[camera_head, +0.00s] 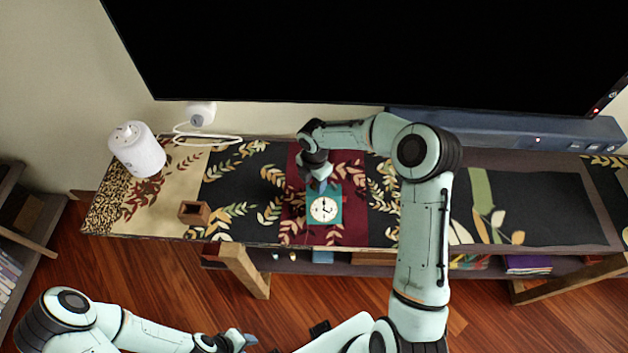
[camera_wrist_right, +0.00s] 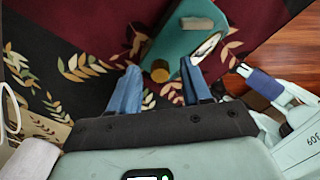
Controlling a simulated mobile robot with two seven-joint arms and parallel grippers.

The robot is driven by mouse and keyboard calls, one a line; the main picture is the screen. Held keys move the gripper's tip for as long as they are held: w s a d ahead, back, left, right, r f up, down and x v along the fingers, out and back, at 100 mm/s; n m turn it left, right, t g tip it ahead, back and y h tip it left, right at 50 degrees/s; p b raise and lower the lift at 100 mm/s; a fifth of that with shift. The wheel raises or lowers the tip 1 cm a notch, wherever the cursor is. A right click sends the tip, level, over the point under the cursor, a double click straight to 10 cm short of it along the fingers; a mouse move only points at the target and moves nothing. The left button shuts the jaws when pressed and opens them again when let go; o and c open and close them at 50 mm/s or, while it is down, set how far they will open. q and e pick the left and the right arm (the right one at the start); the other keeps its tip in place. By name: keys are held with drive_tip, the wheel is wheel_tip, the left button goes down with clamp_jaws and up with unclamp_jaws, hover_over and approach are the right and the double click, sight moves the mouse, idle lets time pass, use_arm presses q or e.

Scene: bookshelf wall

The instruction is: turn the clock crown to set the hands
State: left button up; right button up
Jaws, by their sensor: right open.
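The clock (camera_head: 325,207) is a teal box with a white round dial and dark hands, standing on the patterned runner. In the right wrist view the clock (camera_wrist_right: 180,38) shows its side with a round gold crown (camera_wrist_right: 160,72); its dial is seen edge-on. My right gripper (camera_head: 319,186) is at the clock's back edge in the head view. In the right wrist view its open blue fingers (camera_wrist_right: 159,66) lie either side of the crown, with gaps showing. My left gripper (camera_head: 243,339) is low at the left, away from the clock; its jaw opening is unclear.
A small brown wooden box (camera_head: 194,212) and a white canister (camera_head: 137,149) stand left of the clock. A white cable (camera_head: 208,137) lies behind. A large dark screen (camera_head: 380,50) and a soundbar (camera_head: 520,128) border the back. The runner around the clock is mostly clear.

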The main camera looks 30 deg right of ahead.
clamp_jaws()
drive_tip(key=m+b, duration=0.1)
drive_tip(key=m, duration=0.3)
drive_tip(key=shift+m, duration=0.4)
drive_tip(key=m+b, duration=0.1)
drive_tip(key=m, duration=0.3)
drive_tip(key=shift+m, duration=0.3)
drive_tip(key=m+b, duration=0.1)
drive_tip(key=m, duration=0.3)
use_arm(q)
drive_tip(key=shift+s+f, duration=0.45)
drive_tip(key=shift+f, duration=0.3)
drive_tip(key=shift+s+f, duration=0.5)
drive_tip(key=shift+f, duration=0.2)
drive_tip(key=shift+s+f, duration=0.45)
drive_tip(key=shift+f, duration=0.3)
use_arm(e)
drive_tip(key=shift+m, duration=2.1)
use_arm(q)
drive_tip(key=shift+b, duration=0.3)
